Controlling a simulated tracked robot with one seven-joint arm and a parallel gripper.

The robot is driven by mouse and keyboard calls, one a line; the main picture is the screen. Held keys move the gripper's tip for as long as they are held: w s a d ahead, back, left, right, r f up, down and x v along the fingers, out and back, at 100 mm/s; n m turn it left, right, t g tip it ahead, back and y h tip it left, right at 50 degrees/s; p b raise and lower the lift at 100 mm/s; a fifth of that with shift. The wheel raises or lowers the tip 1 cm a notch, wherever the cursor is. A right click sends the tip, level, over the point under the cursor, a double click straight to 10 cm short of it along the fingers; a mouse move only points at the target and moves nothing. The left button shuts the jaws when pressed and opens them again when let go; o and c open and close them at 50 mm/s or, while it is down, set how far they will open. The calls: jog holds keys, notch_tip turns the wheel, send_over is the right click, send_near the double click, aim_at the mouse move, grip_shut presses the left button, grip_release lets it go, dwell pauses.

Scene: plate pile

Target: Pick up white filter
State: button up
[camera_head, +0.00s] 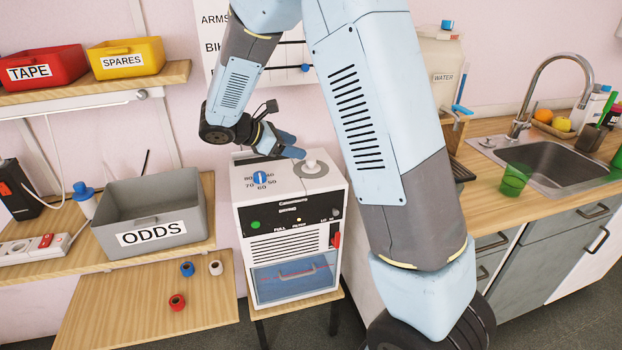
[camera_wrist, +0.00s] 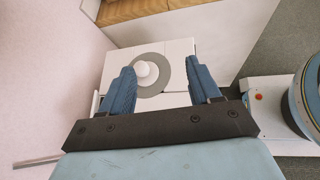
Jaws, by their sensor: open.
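A white rounded piece (camera_head: 311,164) stands in a dark grey ring on top of the white machine (camera_head: 240,206); it looks like the white filter. In the wrist view this white piece (camera_wrist: 147,72) shows between the two fingers, closer to the left one. My gripper (camera_head: 292,147) is open and empty, with blue fingers just left of and above the white piece. I cannot tell the exact height gap. A smaller white roll-like piece (camera_head: 216,267) lies on the low wooden board, far from my gripper.
A blue dial (camera_head: 261,177) sits on the machine's top, left of the ring. A grey ODDS bin (camera_head: 117,215) stands to the left. Blue (camera_head: 187,269) and red (camera_head: 177,302) pieces lie on the low board. The pink wall rises close behind the machine; a sink counter (camera_head: 470,205) is right.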

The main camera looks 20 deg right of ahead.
aim_at(308, 160)
jog(key=w+a+f+n, duration=0.1)
jog(key=a+f, duration=0.1)
jog(key=w+a+f+n+t+h, duration=0.1)
jog(key=w+n, duration=0.1)
jog(key=shift+w+a+f+t, duration=0.2)
jog(key=shift+a+f+t, duration=0.1)
jog(key=shift+a+f, duration=0.05)
jog(key=shift+w+d+f+h, duration=0.1)
jog(key=shift+f+h, duration=0.05)
jog(key=shift+h, duration=0.15)
jog(key=x, duration=0.8)
jog(key=shift+f, duration=0.15)
jog(key=d, duration=0.1)
jog(key=w+d+f, duration=0.1)
jog(key=d+f, duration=0.1)
jog(key=shift+w+d+f, duration=0.1)
jog(key=shift+w+f, duration=0.15)
jog(key=shift+w, duration=0.05)
jog(key=shift+w+d+f, duration=0.15)
jog(key=shift+d+f, duration=0.05)
jog(key=shift+d, duration=0.3)
grip_shut()
